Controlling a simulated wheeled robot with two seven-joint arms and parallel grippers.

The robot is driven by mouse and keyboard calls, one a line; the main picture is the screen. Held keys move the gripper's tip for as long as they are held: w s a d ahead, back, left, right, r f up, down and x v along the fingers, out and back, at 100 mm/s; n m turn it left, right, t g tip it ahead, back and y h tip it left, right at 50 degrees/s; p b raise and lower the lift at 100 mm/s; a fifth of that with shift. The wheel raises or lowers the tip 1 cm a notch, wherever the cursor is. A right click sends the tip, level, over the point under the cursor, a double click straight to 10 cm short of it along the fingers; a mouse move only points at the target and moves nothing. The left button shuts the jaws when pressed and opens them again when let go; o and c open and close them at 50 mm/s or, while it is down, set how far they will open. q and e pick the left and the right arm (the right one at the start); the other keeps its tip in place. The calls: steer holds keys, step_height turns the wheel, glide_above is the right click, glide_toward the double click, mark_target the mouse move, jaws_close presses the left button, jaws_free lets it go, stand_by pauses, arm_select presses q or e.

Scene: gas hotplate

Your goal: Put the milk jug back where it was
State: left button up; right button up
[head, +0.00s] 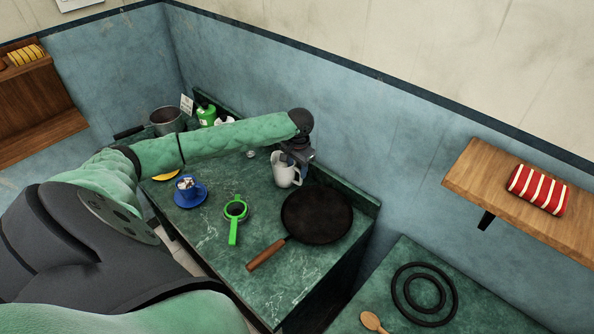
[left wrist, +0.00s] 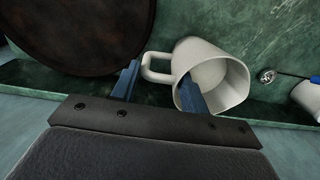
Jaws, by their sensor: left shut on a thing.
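The white milk jug (head: 284,174) is at the back of the green marble counter, just left of the frying pan. My left gripper (head: 300,162) reaches it from behind. In the left wrist view my left gripper (left wrist: 160,88) has its blue fingers on either side of the jug's handle side, one at the rim and one beyond the handle. The white milk jug (left wrist: 213,75) appears tilted in that view, with its mouth facing the camera. I cannot tell whether its base touches the counter. My right gripper is not in view.
The dark frying pan (head: 318,214) lies close to the jug's right. A gas hob ring (head: 423,293) is on the separate right counter.

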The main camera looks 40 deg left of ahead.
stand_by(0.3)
arm_select(q)
steer(key=o, duration=1.4)
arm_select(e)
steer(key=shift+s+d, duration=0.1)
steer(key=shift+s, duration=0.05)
arm_select(q)
steer(key=shift+o, duration=0.2)
steer(key=shift+r+p, duration=0.4)
steer(key=shift+r, duration=0.05)
steer(key=shift+r+p, duration=0.95)
steer(key=shift+p, duration=0.05)
step_height(320, 180, up, 3)
steer(key=p, duration=0.3)
steer(key=shift+d+f, duration=0.1)
step_height(320, 180, up, 6)
steer(key=shift+d+r, duration=0.15)
steer(key=shift+r, duration=0.1)
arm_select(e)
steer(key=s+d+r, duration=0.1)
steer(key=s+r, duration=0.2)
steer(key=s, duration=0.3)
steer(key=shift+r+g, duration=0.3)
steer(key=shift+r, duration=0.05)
